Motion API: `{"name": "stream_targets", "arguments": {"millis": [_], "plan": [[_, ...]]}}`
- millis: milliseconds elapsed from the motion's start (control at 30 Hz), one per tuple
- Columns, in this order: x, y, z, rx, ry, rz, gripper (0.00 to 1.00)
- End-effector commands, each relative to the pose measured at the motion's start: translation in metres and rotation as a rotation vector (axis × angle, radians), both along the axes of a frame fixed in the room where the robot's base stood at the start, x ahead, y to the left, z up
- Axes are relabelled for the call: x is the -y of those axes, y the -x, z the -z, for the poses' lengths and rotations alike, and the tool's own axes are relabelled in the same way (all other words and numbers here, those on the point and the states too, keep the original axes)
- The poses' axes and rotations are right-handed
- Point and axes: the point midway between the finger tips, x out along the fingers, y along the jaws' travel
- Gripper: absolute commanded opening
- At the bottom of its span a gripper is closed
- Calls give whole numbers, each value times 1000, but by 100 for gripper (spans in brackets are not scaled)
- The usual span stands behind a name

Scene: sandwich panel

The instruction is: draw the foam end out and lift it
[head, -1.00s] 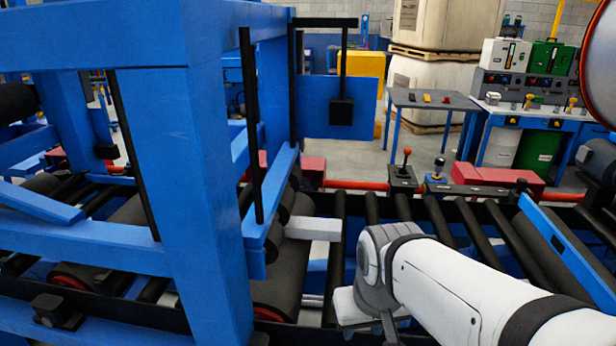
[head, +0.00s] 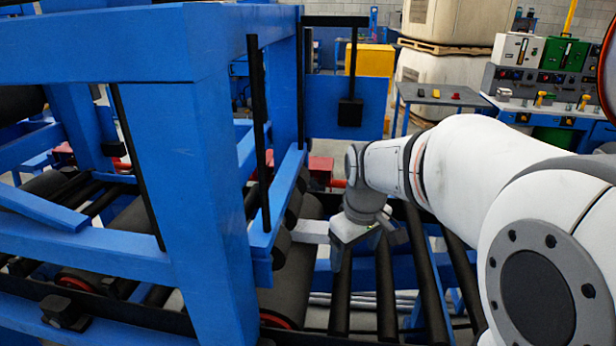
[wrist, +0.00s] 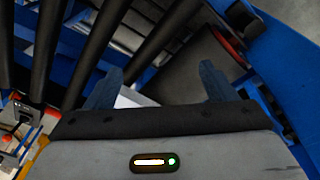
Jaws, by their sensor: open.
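The pale foam end (head: 312,230) sticks out to the right from beside the dark roller under the blue frame in the head view. My gripper (head: 342,258) is just right of it, pointing down, and covers part of its outer end. In the wrist view my gripper (wrist: 160,82) is open, with its two blue-grey fingers well apart. A pale piece of the foam (wrist: 130,98) shows between them, nearer the left finger. The palm edge hides the rest. I cannot tell whether a finger touches it.
The blue frame post (head: 205,190) stands close on the left. Black conveyor rollers (head: 385,285) lie below and right of my gripper, with gaps between them. A small grey table (head: 436,93) stands farther back.

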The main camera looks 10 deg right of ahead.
Motion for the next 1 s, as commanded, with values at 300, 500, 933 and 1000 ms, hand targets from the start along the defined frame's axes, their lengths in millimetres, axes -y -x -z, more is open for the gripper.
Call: {"name": "stream_targets", "arguments": {"millis": [300,500,933,1000], "plan": [[28,-141,15,-89,45,-459,80],[45,-200,45,-125,52,-690,80],[55,-227,67,-139,53,-819,80],[55,-226,67,-139,53,-818,80]]}}
